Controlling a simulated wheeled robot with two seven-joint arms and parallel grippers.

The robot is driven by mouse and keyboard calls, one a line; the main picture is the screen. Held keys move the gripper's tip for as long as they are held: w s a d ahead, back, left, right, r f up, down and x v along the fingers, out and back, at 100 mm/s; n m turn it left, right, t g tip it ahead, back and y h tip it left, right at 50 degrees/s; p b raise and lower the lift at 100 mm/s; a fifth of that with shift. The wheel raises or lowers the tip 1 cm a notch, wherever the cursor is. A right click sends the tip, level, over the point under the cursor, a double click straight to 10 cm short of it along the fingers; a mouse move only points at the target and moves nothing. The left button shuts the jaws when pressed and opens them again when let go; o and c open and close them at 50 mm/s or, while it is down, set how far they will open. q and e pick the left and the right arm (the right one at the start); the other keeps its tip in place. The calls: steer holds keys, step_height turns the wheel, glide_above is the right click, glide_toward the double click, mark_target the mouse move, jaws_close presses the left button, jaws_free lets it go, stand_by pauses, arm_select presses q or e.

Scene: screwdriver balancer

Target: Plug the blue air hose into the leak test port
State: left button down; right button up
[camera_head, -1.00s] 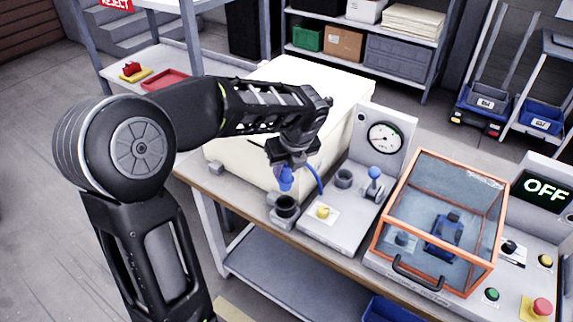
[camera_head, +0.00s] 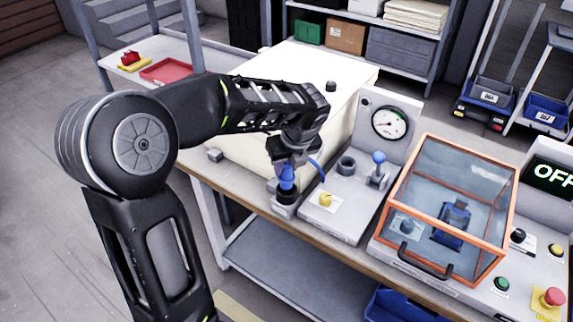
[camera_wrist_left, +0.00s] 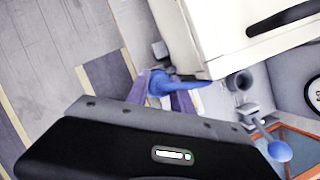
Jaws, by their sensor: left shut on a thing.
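My left gripper (camera_head: 290,163) is shut on the blue air hose plug (camera_head: 286,178) and holds it upright over a dark round cup (camera_head: 286,197) at the bench's front edge. The plug's lower end is at the cup's mouth; I cannot tell whether it is inside. The blue hose curves off to the right of the gripper. In the left wrist view the blue plug (camera_wrist_left: 159,84) sits between the two fingers. A grey ring-shaped port (camera_head: 346,165) stands open on the gauge panel to the right. My right gripper is not in view.
A large cream block (camera_head: 300,85) stands just behind the gripper. The gauge panel carries a dial (camera_head: 389,122), a blue-knobbed lever (camera_head: 379,160) and a yellow button (camera_head: 326,199). An orange-framed clear box (camera_head: 445,210) stands further right.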

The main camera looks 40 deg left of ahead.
mark_target(286, 177)
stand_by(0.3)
arm_select(q)
steer(key=shift+f, duration=0.25)
stand_by(0.4)
steer(key=shift+f, duration=0.35)
steer(key=shift+f+b, duration=1)
steer(key=shift+f, duration=0.45)
steer(key=c, duration=1)
jaws_free()
steer(key=shift+c, duration=0.2)
steer(key=v, duration=0.8)
